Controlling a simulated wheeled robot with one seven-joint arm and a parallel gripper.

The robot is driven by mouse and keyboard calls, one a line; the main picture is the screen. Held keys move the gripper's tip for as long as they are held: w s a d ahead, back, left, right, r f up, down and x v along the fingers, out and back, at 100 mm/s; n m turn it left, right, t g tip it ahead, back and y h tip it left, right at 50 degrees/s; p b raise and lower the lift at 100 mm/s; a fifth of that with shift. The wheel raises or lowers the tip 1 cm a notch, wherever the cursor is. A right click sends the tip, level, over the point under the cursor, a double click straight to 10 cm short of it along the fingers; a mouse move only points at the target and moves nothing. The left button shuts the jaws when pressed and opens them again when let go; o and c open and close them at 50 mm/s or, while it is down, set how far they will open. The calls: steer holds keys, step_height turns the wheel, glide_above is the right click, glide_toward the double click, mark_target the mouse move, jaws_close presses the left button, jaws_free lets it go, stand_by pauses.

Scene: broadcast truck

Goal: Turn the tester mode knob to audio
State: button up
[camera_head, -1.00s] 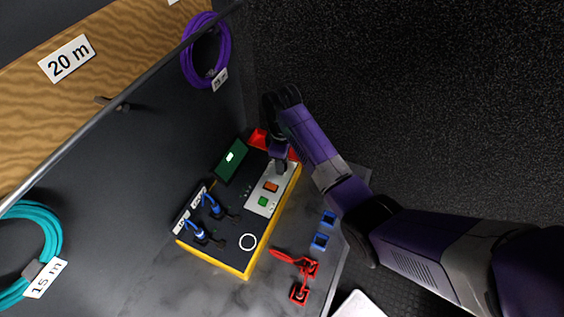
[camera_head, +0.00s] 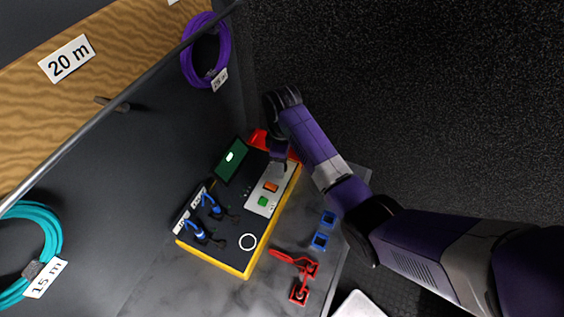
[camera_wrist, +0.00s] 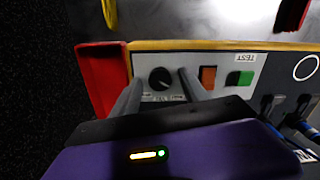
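The tester (camera_head: 232,225) is a black box with yellow edges on the grey bench, with a light grey control panel (camera_head: 257,203). The mode knob (camera_wrist: 160,78) is round and black with a pale pointer mark; the small lettering around it is unreadable here. My gripper (camera_head: 279,168) is over the far end of the panel and hides the knob in the head view. In the wrist view, my gripper (camera_wrist: 160,82) is open, one finger on each side of the knob. I cannot tell whether either finger touches it. An orange button (camera_wrist: 207,76) and a green TEST button (camera_wrist: 240,78) sit beside it.
A red bin (camera_wrist: 103,75) stands against the tester's far end. A green screen (camera_head: 230,159) and blue cables (camera_head: 212,204) are on the tester. Red-handled parts (camera_head: 299,271) and blue pieces (camera_head: 320,240) lie on the bench. Purple (camera_head: 190,65) and teal cable coils (camera_head: 52,235) hang on the wall.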

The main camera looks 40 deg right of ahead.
steer(key=shift+r+b, duration=0.3)
steer(key=shift+r, duration=3.6)
steer(key=shift+w, duration=0.2)
steer(key=w+d+r+m+t+h, duration=0.1)
steer(key=w+r+m+t, duration=0.25)
steer(key=w+t, duration=0.45)
steer(key=s+a+m+t+h+b, duration=0.2)
steer(key=s+a+m+t+b, duration=0.15)
steer(key=s+a+t, duration=0.5)
steer(key=s+a+y+b, duration=0.1)
steer(key=s+a, duration=0.2)
steer(key=s, duration=0.8)
steer(key=s+a+g+y+b, duration=0.1)
steer(key=s+a, duration=0.2)
steer(key=s, duration=0.8)
steer(key=s+a+r+y+b, duration=0.1)
steer(key=s+a, duration=0.2)
steer(key=s, duration=0.9)
steer(key=shift+g, duration=0.35)
